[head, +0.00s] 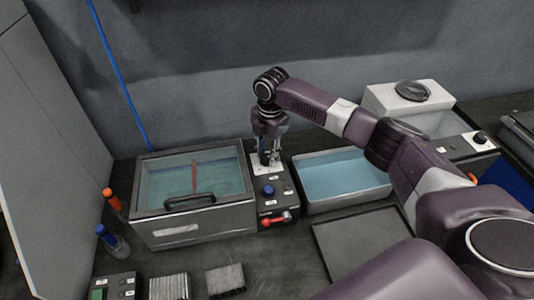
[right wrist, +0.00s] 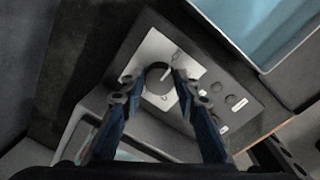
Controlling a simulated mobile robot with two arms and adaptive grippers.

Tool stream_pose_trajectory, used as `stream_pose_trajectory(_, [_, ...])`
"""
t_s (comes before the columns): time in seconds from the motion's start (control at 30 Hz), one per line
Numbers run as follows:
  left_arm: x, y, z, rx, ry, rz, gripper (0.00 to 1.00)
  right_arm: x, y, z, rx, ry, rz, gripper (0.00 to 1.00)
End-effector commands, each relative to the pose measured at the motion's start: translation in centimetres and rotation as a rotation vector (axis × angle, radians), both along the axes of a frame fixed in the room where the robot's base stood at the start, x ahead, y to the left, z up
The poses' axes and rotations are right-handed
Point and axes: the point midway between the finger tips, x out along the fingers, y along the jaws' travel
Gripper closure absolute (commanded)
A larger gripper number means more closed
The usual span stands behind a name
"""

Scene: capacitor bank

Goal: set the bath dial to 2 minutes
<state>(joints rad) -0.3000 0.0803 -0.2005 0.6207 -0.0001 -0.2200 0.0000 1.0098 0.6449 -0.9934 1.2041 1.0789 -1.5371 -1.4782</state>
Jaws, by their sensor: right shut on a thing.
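The bath dial (right wrist: 156,79) is a dark round knob on a white square plate (right wrist: 152,47), on top of a dark control box (head: 273,207) beside the bath (head: 196,228). A pale pointer mark shows on the dial in the right wrist view; the plate's markings are too small to read. My right gripper (head: 269,160) comes down from above onto the dial, fingers on either side of it. It is shut on the dial, seen between the fingertips in the right wrist view (right wrist: 157,80). In the head view the gripper mostly hides the dial. My left gripper is not in view.
A blue knob (head: 268,190) and a red lever (head: 275,218) sit on the same box. A water-filled tray (head: 343,176) stands to the right, with a dark flat tray (head: 357,243) before it. Orange-capped and blue-capped bottles (head: 113,200) stand left of the bath.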

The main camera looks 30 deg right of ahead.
Motion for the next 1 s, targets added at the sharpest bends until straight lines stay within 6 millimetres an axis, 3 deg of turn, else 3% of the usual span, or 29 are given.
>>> stream_pose_trajectory(0.27, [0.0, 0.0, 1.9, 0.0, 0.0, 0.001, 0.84, 0.0, 0.0, 0.4, 0.002, 0.002, -0.096, 0.95])
stream_pose_trajectory(0.7, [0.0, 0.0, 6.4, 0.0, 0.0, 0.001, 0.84, -0.1, 0.2, 0.5, 0.001, 0.002, -0.451, 0.95])
stream_pose_trajectory(1.0, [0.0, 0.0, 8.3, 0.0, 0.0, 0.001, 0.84, -0.1, 0.2, 0.3, 0.002, 0.001, -0.658, 0.95])
